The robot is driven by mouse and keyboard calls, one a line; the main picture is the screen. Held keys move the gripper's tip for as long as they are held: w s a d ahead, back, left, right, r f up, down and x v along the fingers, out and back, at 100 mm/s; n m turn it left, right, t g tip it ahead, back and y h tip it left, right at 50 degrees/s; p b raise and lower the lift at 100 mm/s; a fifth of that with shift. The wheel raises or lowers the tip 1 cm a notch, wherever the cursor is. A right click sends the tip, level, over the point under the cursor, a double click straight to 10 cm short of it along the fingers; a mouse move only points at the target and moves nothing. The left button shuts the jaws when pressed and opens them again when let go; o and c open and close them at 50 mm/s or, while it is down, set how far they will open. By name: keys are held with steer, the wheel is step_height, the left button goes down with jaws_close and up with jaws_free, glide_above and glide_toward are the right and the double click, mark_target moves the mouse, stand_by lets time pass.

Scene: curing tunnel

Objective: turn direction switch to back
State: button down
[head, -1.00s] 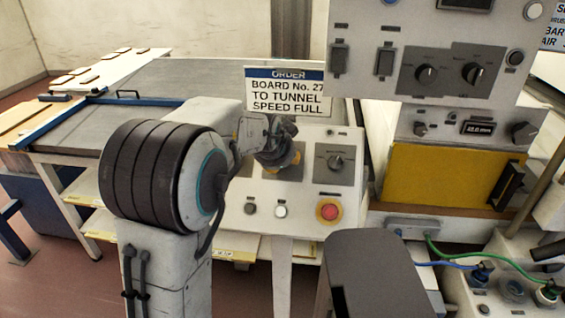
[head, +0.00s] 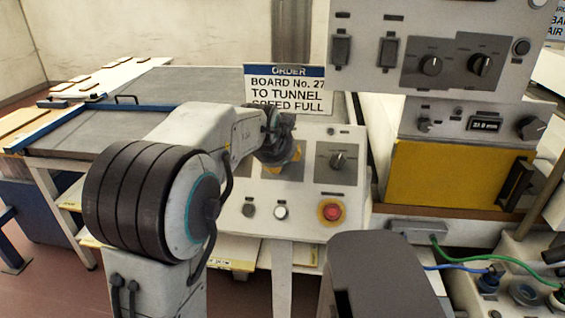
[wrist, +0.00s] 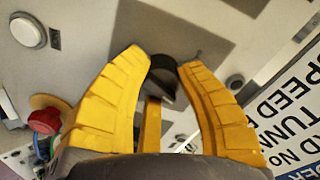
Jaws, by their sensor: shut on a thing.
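A black rotary knob (wrist: 160,78), seemingly the direction switch, shows between the fingertips of my gripper (wrist: 166,64) in the wrist view. The yellow fingers are closed on it from both sides. In the head view my gripper (head: 283,166) is at the left switch of the sloping control panel (head: 306,213) and hides that knob. Its pointer and markings cannot be read. A second rotary switch (head: 338,160) stands free to the right on its dark plate.
A red stop button (head: 331,211) on a yellow base and a white button (head: 281,212) sit below the switches. An order sign (head: 288,97) stands behind the panel. A taller cabinet with knobs (head: 431,65) rises at right.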

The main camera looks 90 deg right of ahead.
steer(key=shift+f+n+b, duration=0.25)
steer(key=shift+n+b, duration=1.35)
steer(key=shift+b, duration=0.35)
steer(key=shift+a+f+n+b, duration=0.1)
steer(key=shift+n+b, duration=0.9)
steer(key=shift+n, duration=1)
stand_by(0.8)
stand_by(0.3)
steer(key=c, duration=1.3)
jaws_free()
steer(key=o, duration=0.5)
steer(key=shift+r+h, duration=0.2)
steer(key=shift+h, duration=0.1)
steer(key=shift+w+a+r, duration=0.15)
steer(key=shift+a+r, duration=0.05)
steer(key=shift+r, duration=0.15)
steer(key=v, duration=1.1)
